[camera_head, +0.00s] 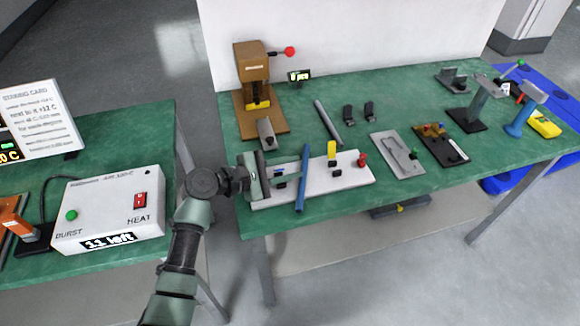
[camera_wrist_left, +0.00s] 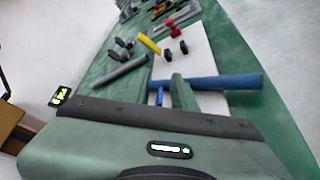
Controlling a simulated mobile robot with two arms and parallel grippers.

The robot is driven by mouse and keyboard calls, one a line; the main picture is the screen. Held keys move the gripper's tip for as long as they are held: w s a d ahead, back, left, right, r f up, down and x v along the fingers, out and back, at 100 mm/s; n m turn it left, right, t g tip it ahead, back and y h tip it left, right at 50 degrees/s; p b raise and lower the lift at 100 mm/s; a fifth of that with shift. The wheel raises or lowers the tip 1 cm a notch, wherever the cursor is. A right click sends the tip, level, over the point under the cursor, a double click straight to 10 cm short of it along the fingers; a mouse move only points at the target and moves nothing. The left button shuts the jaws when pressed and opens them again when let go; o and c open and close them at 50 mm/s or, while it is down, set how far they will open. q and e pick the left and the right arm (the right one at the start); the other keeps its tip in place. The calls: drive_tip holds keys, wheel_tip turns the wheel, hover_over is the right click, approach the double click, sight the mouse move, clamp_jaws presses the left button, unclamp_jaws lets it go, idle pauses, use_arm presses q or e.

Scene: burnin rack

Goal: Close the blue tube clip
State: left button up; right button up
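A white board (camera_head: 345,180) lies along the near edge of the right table, with a long blue tube (camera_head: 303,178) across it. The tube also shows in the wrist view (camera_wrist_left: 225,82). A small blue piece (camera_wrist_left: 159,96), perhaps the clip, sits beside my fingers; its state is unclear. My left gripper (camera_head: 292,169) is over the left end of the board, its fingers reaching toward the tube. In the wrist view the fingers (camera_wrist_left: 182,90) form one narrow wedge, apparently shut with nothing visible between them, overlapping the tube. Contact is unclear. My right gripper is not in view.
A yellow piece (camera_head: 332,157) and a red piece (camera_head: 362,159) stand farther along the board. A white heater box (camera_head: 110,208) stands on the left table.

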sight(276, 171)
use_arm(q)
drive_tip(key=v, duration=0.7)
drive_tip(key=shift+s+a, duration=0.2)
drive_tip(key=shift+a, duration=0.15)
